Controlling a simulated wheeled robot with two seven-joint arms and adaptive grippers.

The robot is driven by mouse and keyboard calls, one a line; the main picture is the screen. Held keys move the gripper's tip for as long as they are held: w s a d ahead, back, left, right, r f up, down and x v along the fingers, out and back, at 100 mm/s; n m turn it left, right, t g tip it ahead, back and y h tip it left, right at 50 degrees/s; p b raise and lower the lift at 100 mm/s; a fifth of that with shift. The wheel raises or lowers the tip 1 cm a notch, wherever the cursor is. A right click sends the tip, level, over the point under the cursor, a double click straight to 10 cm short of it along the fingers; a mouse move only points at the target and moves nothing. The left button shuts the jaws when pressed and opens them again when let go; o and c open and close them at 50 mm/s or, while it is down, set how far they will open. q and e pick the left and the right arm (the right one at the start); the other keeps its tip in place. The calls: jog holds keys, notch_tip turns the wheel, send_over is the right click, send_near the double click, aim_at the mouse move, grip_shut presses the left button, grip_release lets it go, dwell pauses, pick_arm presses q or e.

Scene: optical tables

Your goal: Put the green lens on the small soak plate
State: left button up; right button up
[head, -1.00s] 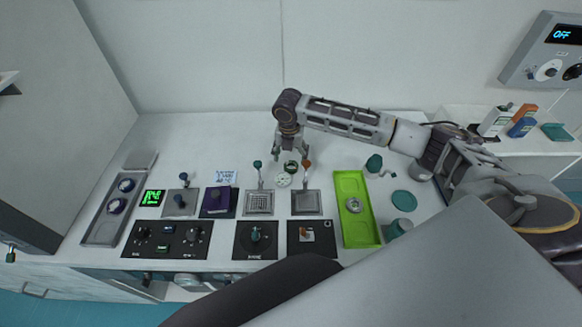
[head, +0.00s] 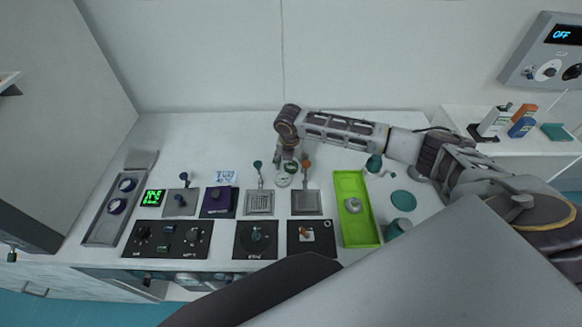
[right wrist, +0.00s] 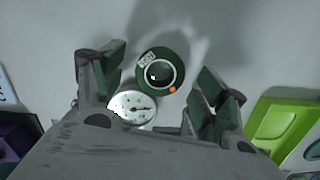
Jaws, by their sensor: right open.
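The green lens (head: 291,167) is a dark green ring with a dark centre, lying on the white table top; it also shows in the right wrist view (right wrist: 160,72). My right gripper (head: 288,159) is open above it. In the right wrist view its fingers (right wrist: 161,85) stand on either side of the lens, and it holds nothing. Two square metal plates, one with a grid (head: 259,204) and one plain (head: 306,203), lie nearer the front; I cannot tell which plate is the small soak plate. My left gripper is not in view.
A white round dial (head: 283,180) lies close beside the lens, between the fingers in the wrist view (right wrist: 132,107). Two upright levers (head: 259,166) stand behind the plates. A green tray (head: 350,183) is to the right. The table behind is clear.

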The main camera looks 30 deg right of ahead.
aim_at(291, 166)
jog(key=shift+f, duration=0.35)
jog(key=c, duration=1.1)
jog(key=shift+r, duration=0.15)
jog(key=shift+r+b, duration=0.45)
jog(key=shift+r, duration=4.45)
